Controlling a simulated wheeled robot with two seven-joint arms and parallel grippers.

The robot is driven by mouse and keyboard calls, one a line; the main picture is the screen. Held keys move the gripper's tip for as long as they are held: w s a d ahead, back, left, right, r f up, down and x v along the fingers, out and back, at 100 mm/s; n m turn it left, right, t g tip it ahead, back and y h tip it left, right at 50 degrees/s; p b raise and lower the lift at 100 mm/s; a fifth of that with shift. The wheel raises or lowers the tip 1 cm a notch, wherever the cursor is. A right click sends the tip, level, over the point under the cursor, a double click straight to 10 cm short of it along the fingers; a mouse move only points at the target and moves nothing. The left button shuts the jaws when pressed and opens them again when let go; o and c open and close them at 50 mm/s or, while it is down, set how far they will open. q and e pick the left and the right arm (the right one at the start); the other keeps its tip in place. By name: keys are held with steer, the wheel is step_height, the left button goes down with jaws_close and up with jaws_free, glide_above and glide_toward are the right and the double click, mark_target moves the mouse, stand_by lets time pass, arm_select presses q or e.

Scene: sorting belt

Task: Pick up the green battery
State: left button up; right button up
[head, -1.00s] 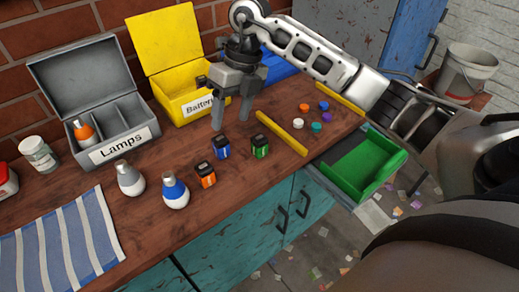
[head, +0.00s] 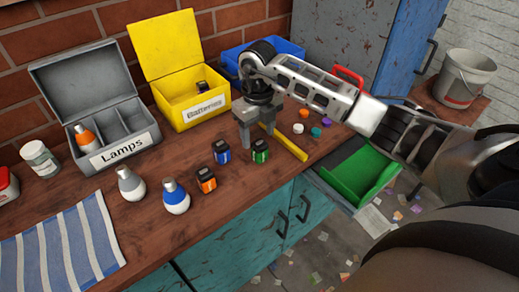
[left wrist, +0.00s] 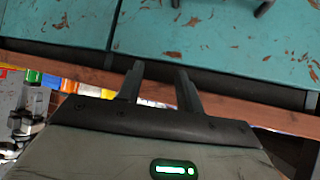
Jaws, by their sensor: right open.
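The green battery (head: 260,151), dark with a green band, stands upright on the wooden bench. My right gripper (head: 257,137) is open and empty, its fingers pointing down just behind and above the green battery; I cannot tell the exact gap. A blue battery (head: 221,152) stands just left of it, and an orange battery (head: 206,180) stands further left and nearer. My left gripper (left wrist: 159,69) shows only in the left wrist view, with its fingers apart and nothing between them, in front of the teal cabinet.
The yellow batteries box (head: 183,121) stands open behind with a dark battery (head: 201,87) inside. A yellow strip (head: 291,149) lies right of the green battery. The grey lamps box (head: 91,167), two bulbs (head: 176,197) and a striped cloth (head: 60,245) are left. A green drawer (head: 362,170) is open at right.

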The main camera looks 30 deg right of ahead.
mark_target(260, 143)
steer(key=f, duration=0.4)
steer(key=shift+d+f, duration=0.15)
steer(key=shift+d, duration=0.05)
steer(key=c, duration=1.1)
